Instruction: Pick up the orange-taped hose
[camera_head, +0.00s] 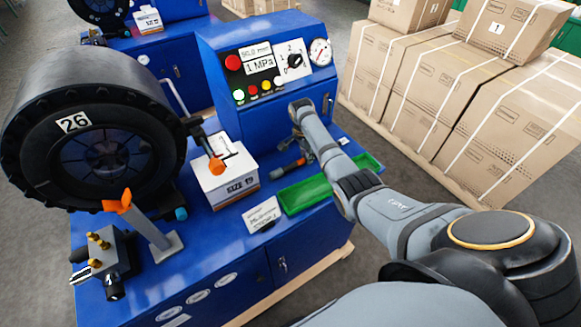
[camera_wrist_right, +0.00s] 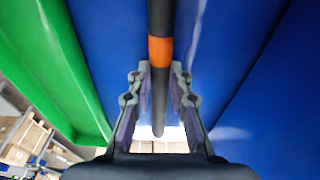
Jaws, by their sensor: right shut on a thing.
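The orange-taped hose (camera_wrist_right: 160,20) is a dark, thin hose with an orange band. In the right wrist view it runs lengthwise between the fingers of my right gripper (camera_wrist_right: 160,80), with the band near the fingertips. In the head view the hose (camera_head: 287,169) shows as a short dark piece with orange near my right gripper (camera_head: 304,152), at the foot of the blue control box. The gripper is shut on the hose and partly hides it. I cannot tell whether the hose is clear of the bench. My left gripper is in neither view.
A green tray (camera_head: 305,194) lies just in front of the hose. A white box marked SIZE 19 (camera_head: 229,180) and the big black crimper head (camera_head: 40,135) stand to the left. The blue control box (camera_head: 255,120) rises behind. Cardboard cartons (camera_head: 450,100) are stacked at right.

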